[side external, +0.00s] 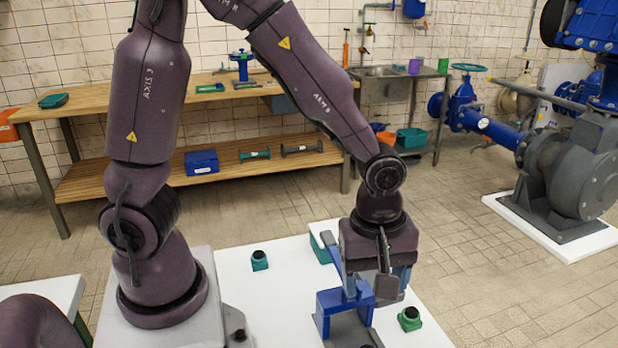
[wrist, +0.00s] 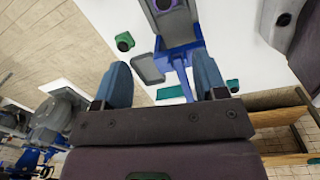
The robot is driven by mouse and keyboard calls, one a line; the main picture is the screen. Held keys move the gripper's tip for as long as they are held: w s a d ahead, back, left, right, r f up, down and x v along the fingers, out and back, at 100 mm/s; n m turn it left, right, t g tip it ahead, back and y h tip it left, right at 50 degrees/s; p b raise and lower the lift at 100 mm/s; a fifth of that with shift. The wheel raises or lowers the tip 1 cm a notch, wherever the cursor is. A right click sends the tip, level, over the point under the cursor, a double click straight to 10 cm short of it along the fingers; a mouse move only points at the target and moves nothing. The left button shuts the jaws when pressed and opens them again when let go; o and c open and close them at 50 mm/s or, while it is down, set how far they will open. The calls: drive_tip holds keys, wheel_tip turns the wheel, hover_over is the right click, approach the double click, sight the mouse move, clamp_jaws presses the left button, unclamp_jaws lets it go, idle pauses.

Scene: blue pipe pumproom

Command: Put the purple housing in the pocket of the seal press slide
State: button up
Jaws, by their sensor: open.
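The seal press (side external: 345,300) is a blue frame with a blue lever and a grey slide (side external: 350,331) on the white table. The wrist view shows the press (wrist: 182,48) and its slide (wrist: 175,22). A dark round form sits at the slide's near end; I cannot tell if it is the pocket. I see nothing held between the fingers.
Green housings with black rings stand left (side external: 260,260) and right (side external: 409,319) of the press. A green tray (side external: 319,247) lies behind it, partly hidden. A small purple container (side external: 414,66) stands on the far sink bench.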

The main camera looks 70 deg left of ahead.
drive_tip(key=s+a+r+m+t, duration=0.2)
drive_tip(key=s+a+r+m, duration=0.2)
drive_tip(key=r+m, duration=0.3)
drive_tip(key=s+a+r+m+t, duration=0.3)
drive_tip(key=s+a+r+m, duration=0.1)
drive_tip(key=r+m, duration=0.4)
drive_tip(key=shift+s+a+r+m, duration=0.3)
drive_tip(key=shift+s+a+r, duration=0.05)
drive_tip(key=shift+s+r, duration=0.5)
